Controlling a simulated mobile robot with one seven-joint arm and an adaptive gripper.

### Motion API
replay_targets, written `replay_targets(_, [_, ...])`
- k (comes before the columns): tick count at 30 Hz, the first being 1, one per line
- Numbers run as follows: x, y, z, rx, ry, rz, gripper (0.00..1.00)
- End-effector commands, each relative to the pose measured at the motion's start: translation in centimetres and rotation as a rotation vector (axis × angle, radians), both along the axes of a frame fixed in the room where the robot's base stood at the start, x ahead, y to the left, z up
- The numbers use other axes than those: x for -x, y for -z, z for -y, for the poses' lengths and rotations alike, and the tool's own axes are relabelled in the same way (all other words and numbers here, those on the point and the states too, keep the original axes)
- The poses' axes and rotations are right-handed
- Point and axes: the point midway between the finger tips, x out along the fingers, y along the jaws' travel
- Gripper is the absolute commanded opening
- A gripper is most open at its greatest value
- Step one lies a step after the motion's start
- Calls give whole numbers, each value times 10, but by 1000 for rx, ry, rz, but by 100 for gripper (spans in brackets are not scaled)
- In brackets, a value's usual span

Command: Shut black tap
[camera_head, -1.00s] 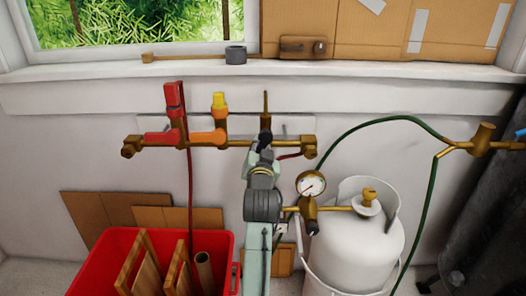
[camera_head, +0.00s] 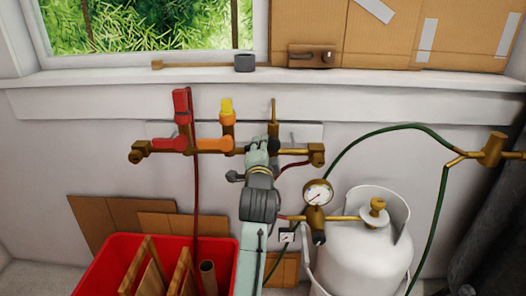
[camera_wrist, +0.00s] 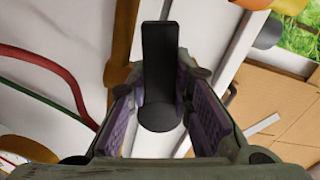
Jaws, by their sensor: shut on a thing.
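The black tap sits on the brass pipe (camera_head: 295,152), towards its right end. In the wrist view its black handle (camera_wrist: 159,55) stands lengthwise between my two finger pads, with a round black part at its near end. My gripper (camera_head: 261,145) is shut on the black handle and hides most of the tap in the head view. A small black part (camera_head: 274,144) shows just right of the fingers. The exact angle of the handle to the pipe is hard to tell.
Red (camera_head: 181,105) and yellow-orange (camera_head: 226,110) taps stand left on the same pipe. A pressure gauge (camera_head: 318,192) and white gas cylinder (camera_head: 365,255) are close on the right, with a green hose (camera_head: 400,126). A red crate (camera_head: 95,270) stands lower left.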

Motion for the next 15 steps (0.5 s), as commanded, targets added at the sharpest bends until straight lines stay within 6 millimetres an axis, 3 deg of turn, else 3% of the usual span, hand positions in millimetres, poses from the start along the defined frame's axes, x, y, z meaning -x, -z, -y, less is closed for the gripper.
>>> replay_targets(15, [0, -8, -1, -251, 0, 0, 0])
